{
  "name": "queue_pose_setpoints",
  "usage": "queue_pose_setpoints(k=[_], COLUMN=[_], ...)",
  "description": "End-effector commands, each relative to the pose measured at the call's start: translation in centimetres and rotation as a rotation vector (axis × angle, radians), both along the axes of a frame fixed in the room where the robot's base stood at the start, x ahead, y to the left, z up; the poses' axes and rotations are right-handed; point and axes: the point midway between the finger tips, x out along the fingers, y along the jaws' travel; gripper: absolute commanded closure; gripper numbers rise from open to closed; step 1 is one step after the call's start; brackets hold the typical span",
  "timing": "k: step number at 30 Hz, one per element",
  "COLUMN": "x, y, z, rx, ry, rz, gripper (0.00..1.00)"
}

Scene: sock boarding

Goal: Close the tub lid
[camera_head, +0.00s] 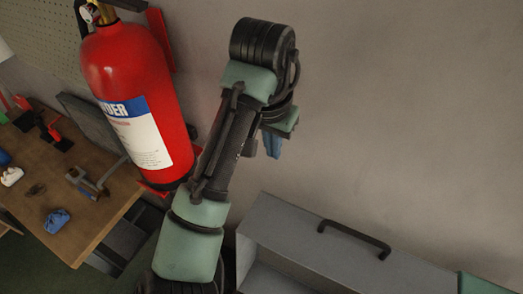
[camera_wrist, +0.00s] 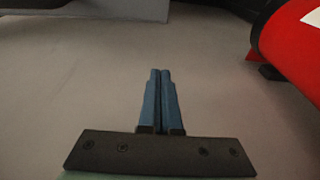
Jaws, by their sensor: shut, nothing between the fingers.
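A grey tub (camera_head: 245,262) stands at the lower right in the head view, cut off by the bottom edge. Its grey lid (camera_head: 300,232) carries a black bar handle (camera_head: 354,238). A dark gap shows below the lid's front edge, so the lid looks raised, though its exact angle is hard to tell. My gripper (camera_head: 273,146) is above the tub and apart from it, in front of the wall. In the wrist view its two blue fingers (camera_wrist: 161,78) are together, with nothing between them.
A red fire extinguisher (camera_head: 132,90) hangs on the wall close to the left of my arm; it also shows in the wrist view (camera_wrist: 292,48). A wooden workbench (camera_head: 100,215) with small items stands at the left. The wall at right is bare.

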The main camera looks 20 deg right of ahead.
Motion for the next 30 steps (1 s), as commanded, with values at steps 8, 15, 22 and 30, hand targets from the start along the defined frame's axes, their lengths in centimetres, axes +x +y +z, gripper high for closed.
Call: queue_pose_setpoints(k=[8, 15, 22, 30], x=[0.4, 0.9, -0.9, -1.4], y=[-0.9, -1.1, 1.1, 1.6], z=[-5.5, -9.1, -8.6, -8.7], rx=[-0.002, -0.001, -0.002, -0.002], ry=[0.007, 0.003, 0.000, -0.001], rz=[0.000, 0.004, 0.002, 0.001], gripper=[1.00, 1.00, 1.00, 1.00])
